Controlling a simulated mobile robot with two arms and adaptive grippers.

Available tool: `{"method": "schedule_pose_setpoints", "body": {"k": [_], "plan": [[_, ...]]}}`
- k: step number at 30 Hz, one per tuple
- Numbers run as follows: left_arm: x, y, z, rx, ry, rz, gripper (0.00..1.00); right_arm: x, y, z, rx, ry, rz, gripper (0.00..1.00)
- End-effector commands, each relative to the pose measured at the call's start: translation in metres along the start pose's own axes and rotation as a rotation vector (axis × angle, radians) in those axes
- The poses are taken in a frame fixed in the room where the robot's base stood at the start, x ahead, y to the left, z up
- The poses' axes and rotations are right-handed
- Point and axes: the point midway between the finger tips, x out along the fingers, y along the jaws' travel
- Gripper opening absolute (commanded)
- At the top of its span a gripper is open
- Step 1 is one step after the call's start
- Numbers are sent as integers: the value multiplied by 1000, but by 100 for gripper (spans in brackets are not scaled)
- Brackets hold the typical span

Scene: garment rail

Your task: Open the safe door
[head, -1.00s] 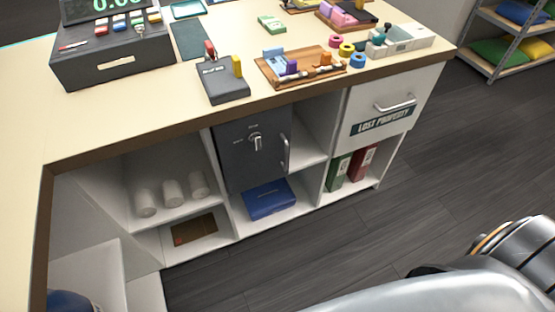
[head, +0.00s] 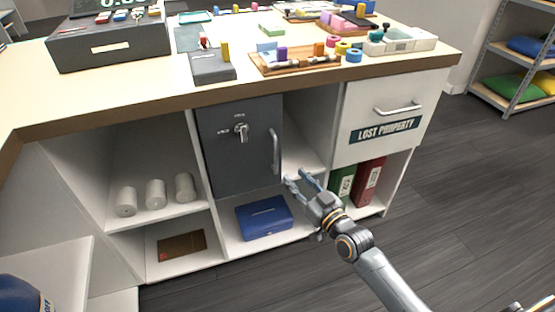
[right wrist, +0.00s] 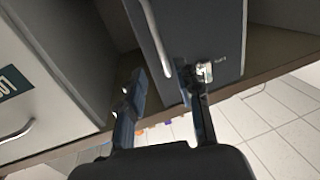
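The safe door (head: 225,165) is a dark grey panel in the counter's middle bay, and it looks shut. It has a silver turning knob (head: 241,131) near its top and a vertical bar handle (head: 275,150) along its right edge. My right gripper (head: 298,178) is open and empty, below and right of the handle. In the right wrist view, the bar handle (right wrist: 154,38) lies ahead of and between the two spread fingers (right wrist: 166,82), apart from them as far as I can tell. The knob (right wrist: 204,71) shows beyond the right finger. My left gripper is out of view.
A blue box (head: 264,218) sits on the shelf below the safe. Right of it are the lost property drawer (head: 385,105) and green and red binders (head: 369,182). White rolls (head: 155,195) stand left. The counter edge (head: 150,113) overhangs above; open floor lies in front.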

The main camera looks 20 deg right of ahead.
Motion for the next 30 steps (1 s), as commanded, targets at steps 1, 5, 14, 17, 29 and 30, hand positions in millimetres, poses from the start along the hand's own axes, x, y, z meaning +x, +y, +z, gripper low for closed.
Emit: {"method": "schedule_pose_setpoints", "body": {"k": [1, 5, 14, 17, 29, 30], "plan": [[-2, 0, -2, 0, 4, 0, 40, 11, 0, -1, 0, 3, 0, 34], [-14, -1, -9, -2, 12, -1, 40, 39, 0, 0, 0, 3, 1, 34], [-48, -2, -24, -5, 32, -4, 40, 96, 0, 1, 0, 1, 0, 34], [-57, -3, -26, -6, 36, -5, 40, 107, 0, 2, 0, 0, 0, 34], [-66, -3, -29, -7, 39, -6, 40, 117, 0, 1, -1, -2, 0, 34], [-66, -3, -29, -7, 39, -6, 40, 117, 0, 1, -1, -2, 0, 34]]}}
